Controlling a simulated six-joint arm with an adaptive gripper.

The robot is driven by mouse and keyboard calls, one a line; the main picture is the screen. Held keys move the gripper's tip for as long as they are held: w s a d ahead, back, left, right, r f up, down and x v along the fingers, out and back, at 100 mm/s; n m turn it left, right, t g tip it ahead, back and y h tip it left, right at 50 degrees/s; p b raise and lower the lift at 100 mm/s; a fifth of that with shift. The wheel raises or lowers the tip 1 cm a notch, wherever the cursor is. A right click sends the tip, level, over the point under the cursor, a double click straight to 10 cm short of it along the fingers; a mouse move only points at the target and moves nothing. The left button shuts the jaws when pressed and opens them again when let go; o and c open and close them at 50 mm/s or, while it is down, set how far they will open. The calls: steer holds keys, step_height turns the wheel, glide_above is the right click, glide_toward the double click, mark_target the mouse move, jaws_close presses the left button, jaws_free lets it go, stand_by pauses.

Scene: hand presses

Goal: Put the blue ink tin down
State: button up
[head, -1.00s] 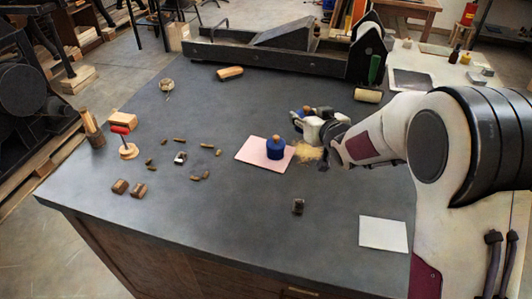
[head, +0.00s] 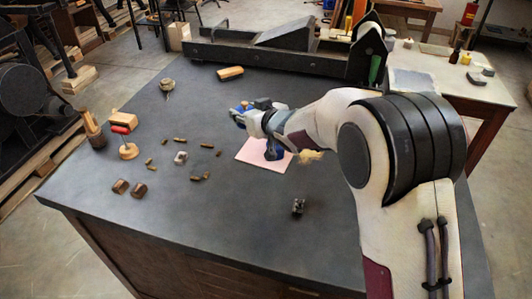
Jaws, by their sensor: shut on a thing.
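My gripper (head: 243,115) is above the table, just up and left of the pink sheet (head: 249,154). It is shut on a blue thing with brown at its top, which I take for the blue ink tin (head: 238,111); the fingers hide most of it. A second, dark blue squat thing (head: 274,152) stands on the pink sheet, below my wrist. My wrist covers its top.
A straw-coloured tuft (head: 311,156) lies right of the sheet. A dark metal piece (head: 298,206) lies in front.

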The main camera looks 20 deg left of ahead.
steer(key=shift+f, duration=3.1)
steer(key=shift+f, duration=1.85)
steer(key=shift+f, duration=0.15)
steer(key=o, duration=1)
steer(key=shift+d, duration=0.1)
